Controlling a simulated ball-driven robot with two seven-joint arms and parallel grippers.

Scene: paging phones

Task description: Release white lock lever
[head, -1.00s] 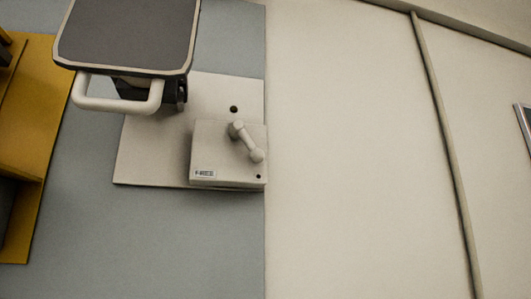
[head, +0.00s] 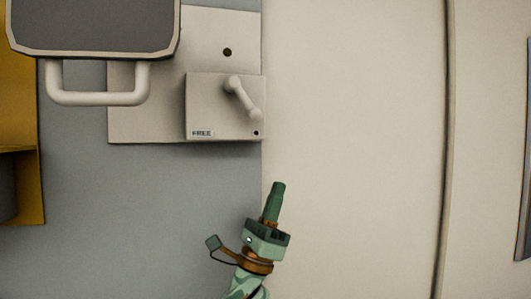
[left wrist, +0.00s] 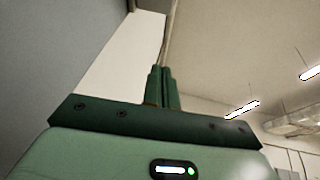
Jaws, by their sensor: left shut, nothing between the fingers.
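The white lock lever (head: 242,97) is a short bar with rounded ends, on a pale box (head: 212,112) with a small label that seems to read FREE. The lever slants from upper left to lower right. My left gripper (head: 279,186) is green, below and a little right of the lever, apart from it. Its fingers are shut and empty. In the left wrist view the closed fingers (left wrist: 162,88) point up, with a pale panel behind them; the lever cannot be made out there. My right gripper is not in view.
A dark screen-like panel (head: 92,22) with a pale loop handle (head: 98,99) sits upper left of the box. A yellow structure (head: 30,186) stands at far left. A broad pale wall panel (head: 350,130) lies right of the box, clear up to a vertical strip (head: 446,150).

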